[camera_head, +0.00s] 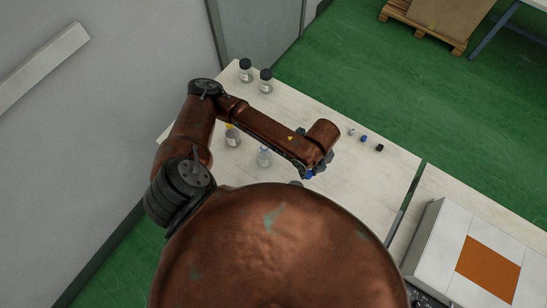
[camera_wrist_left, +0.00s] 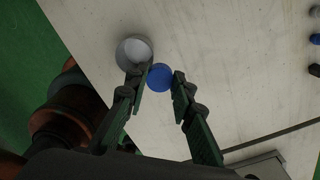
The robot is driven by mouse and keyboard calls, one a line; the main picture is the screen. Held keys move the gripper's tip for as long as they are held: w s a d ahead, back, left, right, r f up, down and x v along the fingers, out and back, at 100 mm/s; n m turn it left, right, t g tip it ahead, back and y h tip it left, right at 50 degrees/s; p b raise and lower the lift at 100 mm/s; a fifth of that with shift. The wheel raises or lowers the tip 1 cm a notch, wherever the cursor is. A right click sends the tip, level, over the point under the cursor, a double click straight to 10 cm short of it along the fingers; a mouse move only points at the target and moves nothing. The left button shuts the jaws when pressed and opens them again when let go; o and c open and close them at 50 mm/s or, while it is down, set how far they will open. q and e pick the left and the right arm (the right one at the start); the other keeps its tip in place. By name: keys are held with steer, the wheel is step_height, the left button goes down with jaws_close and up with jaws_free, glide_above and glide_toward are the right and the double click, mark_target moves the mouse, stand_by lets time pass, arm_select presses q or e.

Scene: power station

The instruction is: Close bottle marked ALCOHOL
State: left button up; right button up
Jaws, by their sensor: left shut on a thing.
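My left gripper (camera_head: 312,171) hangs over the table, its fingers partly hidden by the arm. It is shut on a blue cap (camera_head: 308,175). In the left wrist view the blue cap (camera_wrist_left: 159,77) sits between the fingertips (camera_wrist_left: 161,80). A round, pale, open-looking bottle top (camera_wrist_left: 134,52) shows just beside the left finger there, apart from the cap. In the head view a clear bottle (camera_head: 264,157) with no visible cap stands left of the gripper, below the forearm. The bottle labels are too small to read. My right gripper is not in view.
A bottle with a yellow top (camera_head: 232,136) stands left of the clear one. Two black-capped bottles (camera_head: 245,70) (camera_head: 265,81) stand at the back. White (camera_head: 351,131), blue (camera_head: 363,138) and black (camera_head: 380,148) caps lie on the table (camera_head: 392,175). A panelled box (camera_head: 475,255) stands at right.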

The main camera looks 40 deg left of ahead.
arm_select(q)
steer(key=w+a+r+n, duration=0.3)
steer(key=a+r+n, duration=0.1)
steer(key=n, duration=0.8)
steer(key=w+a+r+n+b, duration=0.1)
steer(key=a+r+n, duration=0.3)
steer(key=n, duration=0.9)
step_height(320, 180, up, 2)
steer(key=shift+w+r, duration=0.1)
steer(key=shift+w, duration=0.8)
